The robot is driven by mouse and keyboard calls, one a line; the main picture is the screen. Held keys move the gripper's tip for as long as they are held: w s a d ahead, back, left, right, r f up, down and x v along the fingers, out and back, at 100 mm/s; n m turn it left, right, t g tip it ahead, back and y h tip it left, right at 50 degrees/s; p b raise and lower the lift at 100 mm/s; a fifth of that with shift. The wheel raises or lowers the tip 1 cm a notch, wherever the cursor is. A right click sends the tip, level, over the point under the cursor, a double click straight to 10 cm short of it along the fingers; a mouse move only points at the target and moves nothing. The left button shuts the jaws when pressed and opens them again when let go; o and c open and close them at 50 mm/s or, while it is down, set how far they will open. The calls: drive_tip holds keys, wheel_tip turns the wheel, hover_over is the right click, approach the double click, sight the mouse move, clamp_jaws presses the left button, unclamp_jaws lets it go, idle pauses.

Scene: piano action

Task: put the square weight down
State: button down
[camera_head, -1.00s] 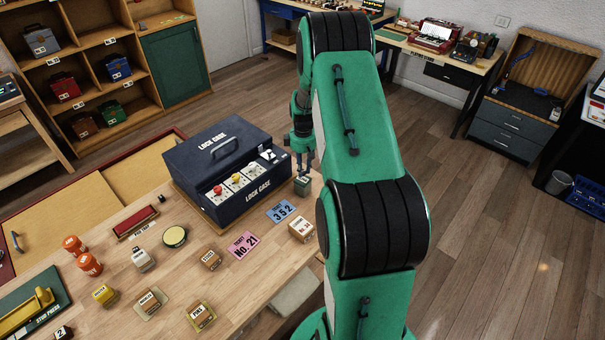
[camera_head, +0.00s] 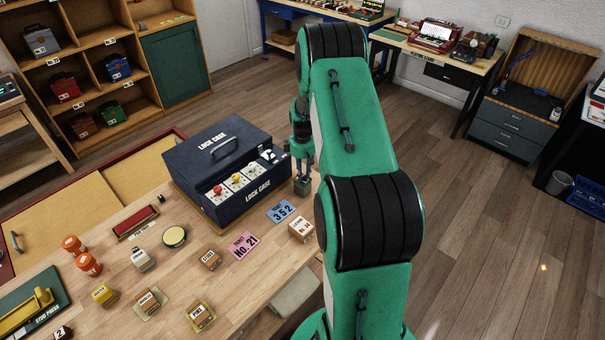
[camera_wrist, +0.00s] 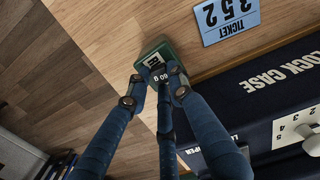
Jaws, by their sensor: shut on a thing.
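The square weight (camera_wrist: 153,57) is a small dark green block marked "60 g", seen in the wrist view between the fingertips. My gripper (camera_wrist: 158,80) is shut on it. In the head view the square weight (camera_head: 302,187) is at the right of the lock case, near the right edge of the wooden bench, with my gripper (camera_head: 302,172) above it, pointing down. I cannot tell whether its underside touches the bench top.
The dark blue lock case (camera_head: 216,165) stands close on the left of my gripper. The blue ticket 352 (camera_head: 282,211) lies in front, with a labelled block (camera_head: 300,229) nearby. Bare bench (camera_head: 262,268) shows toward the front. The floor drops away on the right.

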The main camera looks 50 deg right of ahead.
sight(303, 175)
drive_tip(key=shift+f, duration=0.1)
drive_tip(key=c, duration=1.5)
unclamp_jaws()
drive_tip(key=shift+c, duration=0.2)
wheel_tip(303, 175, up, 12)
drive_tip(key=shift+p, duration=0.4)
drive_tip(key=shift+r, duration=0.2)
